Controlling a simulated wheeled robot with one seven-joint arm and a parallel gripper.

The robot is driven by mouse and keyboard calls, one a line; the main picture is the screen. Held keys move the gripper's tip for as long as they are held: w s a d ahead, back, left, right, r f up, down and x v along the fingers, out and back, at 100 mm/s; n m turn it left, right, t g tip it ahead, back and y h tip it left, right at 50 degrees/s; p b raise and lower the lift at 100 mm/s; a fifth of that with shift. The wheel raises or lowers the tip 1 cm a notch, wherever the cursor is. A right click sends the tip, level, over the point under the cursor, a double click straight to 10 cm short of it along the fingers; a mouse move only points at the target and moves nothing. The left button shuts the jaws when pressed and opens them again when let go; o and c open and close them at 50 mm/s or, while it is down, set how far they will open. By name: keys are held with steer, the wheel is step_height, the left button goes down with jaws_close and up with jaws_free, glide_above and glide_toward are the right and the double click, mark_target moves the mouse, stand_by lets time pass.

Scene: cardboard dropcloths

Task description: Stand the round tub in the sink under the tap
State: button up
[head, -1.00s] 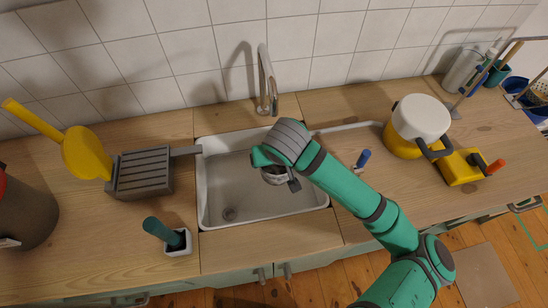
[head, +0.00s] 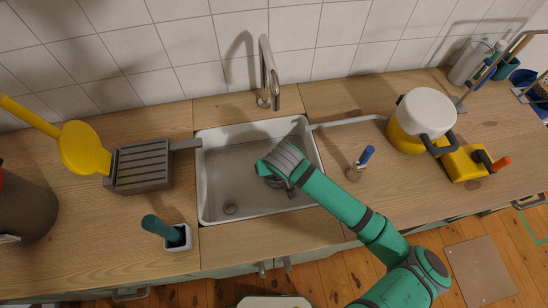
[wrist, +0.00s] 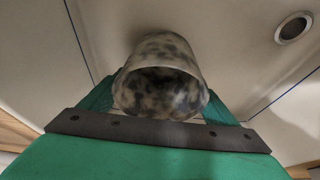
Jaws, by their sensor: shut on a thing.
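The round tub (wrist: 162,78) is speckled cream and dark grey, with its open mouth toward the camera in the wrist view. My gripper (wrist: 160,100) has one finger on each side of it and is shut on it. In the head view my gripper (head: 272,180) is inside the outline of the white sink (head: 203,190), right of its middle, and hides most of the tub. The metal tap (head: 266,75) rises behind the sink's back rim, its spout toward the basin. Whether the tub touches the sink floor cannot be told.
The sink drain (head: 230,207) is at front left of the basin. A grey slatted block (head: 143,168) and a holder with a green handle (head: 178,238) stand left.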

steer(key=w, duration=0.3)
steer(key=shift+w+a, duration=0.3)
steer(key=shift+a, duration=0.05)
steer(key=shift+w+f, duration=0.2)
steer(key=shift+s+f, duration=0.1)
steer(key=shift+f, duration=0.25)
steer(key=o, duration=1.1)
steer(key=v, duration=1.2)
